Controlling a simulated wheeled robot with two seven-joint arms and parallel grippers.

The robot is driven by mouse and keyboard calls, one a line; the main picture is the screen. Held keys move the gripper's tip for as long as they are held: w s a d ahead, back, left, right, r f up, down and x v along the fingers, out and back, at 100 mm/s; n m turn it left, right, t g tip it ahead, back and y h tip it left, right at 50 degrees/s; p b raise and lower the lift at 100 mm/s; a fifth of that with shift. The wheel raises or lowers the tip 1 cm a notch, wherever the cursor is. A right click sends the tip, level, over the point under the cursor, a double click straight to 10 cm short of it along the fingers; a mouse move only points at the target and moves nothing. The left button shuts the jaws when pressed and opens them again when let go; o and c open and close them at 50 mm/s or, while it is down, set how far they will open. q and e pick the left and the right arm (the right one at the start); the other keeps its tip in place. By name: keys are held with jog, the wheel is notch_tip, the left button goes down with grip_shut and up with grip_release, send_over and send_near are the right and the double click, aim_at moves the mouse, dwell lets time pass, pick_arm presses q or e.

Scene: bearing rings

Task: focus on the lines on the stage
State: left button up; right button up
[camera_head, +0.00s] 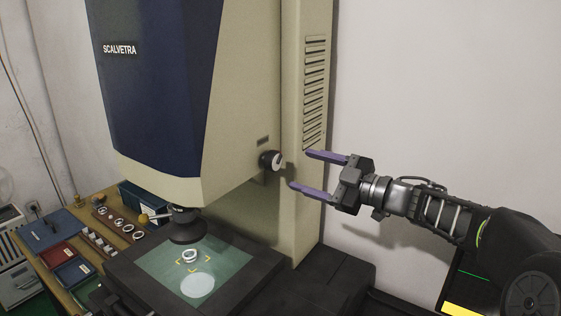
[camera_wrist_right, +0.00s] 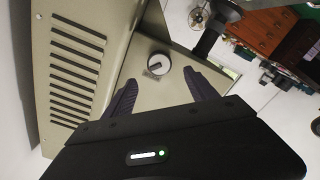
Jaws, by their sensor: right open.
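The stage (camera_head: 228,259) is a greenish glass plate in a dark frame under the machine's lens (camera_head: 186,226). Yellow corner lines (camera_head: 181,264) mark a spot on it, with a pale ring (camera_head: 190,256) at them and a light disc-shaped patch just in front. A knob (camera_head: 271,160) with a pale face sticks out of the machine's side; it also shows in the right wrist view (camera_wrist_right: 159,63). My right gripper (camera_head: 298,170) is open and empty, its purple fingers pointing at the knob from the right, apart from it. In the wrist view the knob lies between and beyond the fingertips. My left gripper is not in view.
The tall blue and cream machine (camera_head: 160,80) fills the middle, with a vented column (camera_head: 314,95) behind the knob. A wooden bench (camera_head: 97,215) at left carries several rings, a blue tray (camera_head: 50,229) and a red tray (camera_head: 58,256). The wall side at right is clear.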

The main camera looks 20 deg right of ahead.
aim_at(279, 162)
jog(key=shift+p+x, duration=0.95)
jog(key=shift+x, duration=3)
jog(key=shift+f, duration=0.1)
jog(key=c, duration=1.4)
